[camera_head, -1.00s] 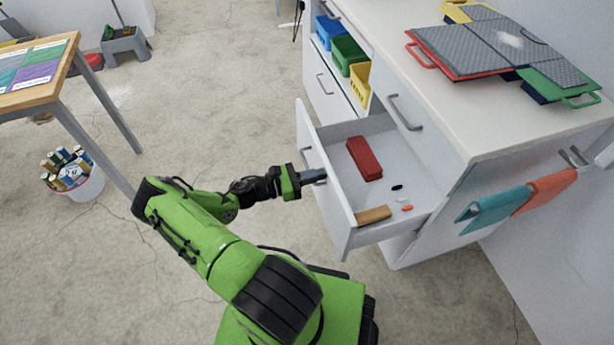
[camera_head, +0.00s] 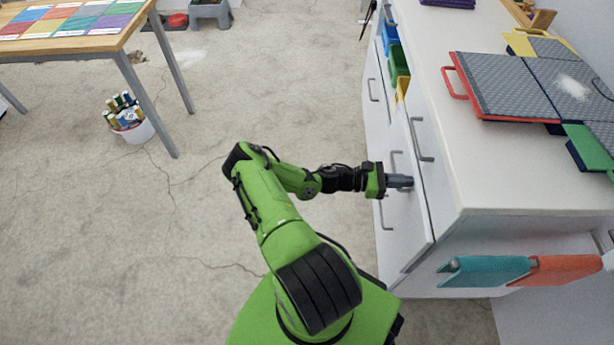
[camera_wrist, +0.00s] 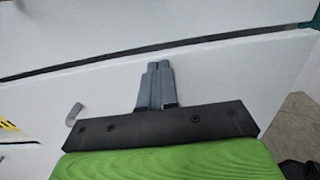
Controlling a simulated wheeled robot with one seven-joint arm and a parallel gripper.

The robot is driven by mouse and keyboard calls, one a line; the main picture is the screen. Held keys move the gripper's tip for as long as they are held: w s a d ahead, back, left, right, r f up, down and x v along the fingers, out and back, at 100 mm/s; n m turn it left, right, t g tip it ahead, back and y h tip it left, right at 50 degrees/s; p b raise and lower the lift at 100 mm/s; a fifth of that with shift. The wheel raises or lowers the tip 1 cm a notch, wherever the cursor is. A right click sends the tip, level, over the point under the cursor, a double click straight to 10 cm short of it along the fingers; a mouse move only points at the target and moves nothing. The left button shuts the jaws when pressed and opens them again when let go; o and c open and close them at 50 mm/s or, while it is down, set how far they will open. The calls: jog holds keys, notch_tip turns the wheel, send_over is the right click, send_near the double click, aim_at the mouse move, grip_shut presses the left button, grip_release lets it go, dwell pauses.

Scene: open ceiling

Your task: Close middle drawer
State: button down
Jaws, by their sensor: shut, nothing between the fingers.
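The middle drawer's white front (camera_head: 415,205) stands flush or nearly flush with the cabinet (camera_head: 450,235), and its inside is out of sight. My gripper (camera_head: 408,181) is shut and empty, with its fingertips at the drawer front beside the drawer's handle (camera_head: 394,160). In the wrist view the closed fingers (camera_wrist: 158,68) point at the white drawer front (camera_wrist: 230,70), apparently touching it. A dark narrow gap (camera_wrist: 150,54) runs along the front's top edge. A grey handle (camera_wrist: 74,114) shows at the left.
The drawer above has a handle (camera_head: 421,139), and another handle (camera_head: 386,213) sits below. The countertop (camera_head: 480,170) carries grey panels (camera_head: 510,85).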

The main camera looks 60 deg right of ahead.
jog(key=shift+x, duration=1.05)
jog(key=shift+r, duration=0.1)
jog(key=shift+s, duration=0.1)
jog(key=shift+r, duration=0.1)
jog(key=shift+w+a, duration=0.1)
jog(key=shift+w, duration=0.1)
jog(key=p+v, duration=0.1)
jog(key=v, duration=1.3)
jog(key=shift+f+p, duration=0.25)
jog(key=shift+p, duration=0.05)
